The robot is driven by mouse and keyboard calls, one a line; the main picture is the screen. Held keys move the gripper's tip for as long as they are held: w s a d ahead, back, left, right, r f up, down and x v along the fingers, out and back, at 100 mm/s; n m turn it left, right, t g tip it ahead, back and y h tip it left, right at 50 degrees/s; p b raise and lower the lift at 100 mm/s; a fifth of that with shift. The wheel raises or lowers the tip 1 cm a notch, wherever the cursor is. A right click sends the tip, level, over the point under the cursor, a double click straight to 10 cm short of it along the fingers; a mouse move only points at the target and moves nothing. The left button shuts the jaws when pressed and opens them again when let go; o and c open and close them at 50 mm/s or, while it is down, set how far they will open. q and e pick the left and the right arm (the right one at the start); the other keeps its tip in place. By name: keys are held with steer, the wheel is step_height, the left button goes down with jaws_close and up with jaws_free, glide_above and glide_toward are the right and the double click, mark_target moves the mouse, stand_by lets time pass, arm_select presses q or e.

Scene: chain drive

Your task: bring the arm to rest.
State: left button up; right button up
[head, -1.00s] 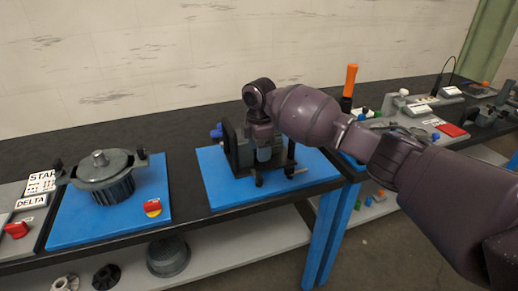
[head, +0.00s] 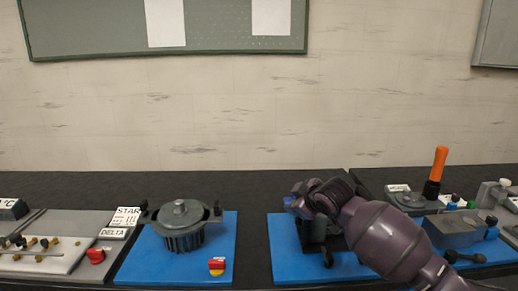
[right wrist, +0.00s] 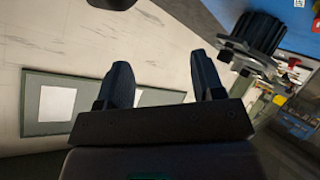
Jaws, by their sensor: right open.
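My right arm (head: 385,235) comes in from the lower right in the head view. Its wrist is over the right blue mat (head: 290,258), in front of a dark device (head: 326,252) that it partly hides. The fingers cannot be made out clearly there. In the right wrist view my right gripper (right wrist: 163,78) has its two dark fingers apart, with nothing between them. My left gripper is in neither view.
A grey finned motor-like part (head: 181,228) stands on the left blue mat (head: 140,262), near a red and yellow switch (head: 216,267). An orange-handled tool (head: 438,165) stands upright at right. The black bench is clear between the mats.

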steer(key=s+d+f+m+h, duration=0.1)
steer(key=s+d+f+m, duration=0.3)
steer(key=s+f, duration=0.6)
steer(key=s+d+f+m+h, duration=0.2)
steer(key=s+d+f, duration=0.5)
steer(key=s, duration=1.1)
steer(key=s+d+f+m+h, duration=0.2)
steer(key=s+d+f+m, duration=0.3)
steer(key=s+f, duration=0.8)
steer(key=shift+s+d+f+m+t, duration=0.15)
steer(key=shift+s+d+m+t, duration=0.25)
steer(key=shift+s, duration=0.3)
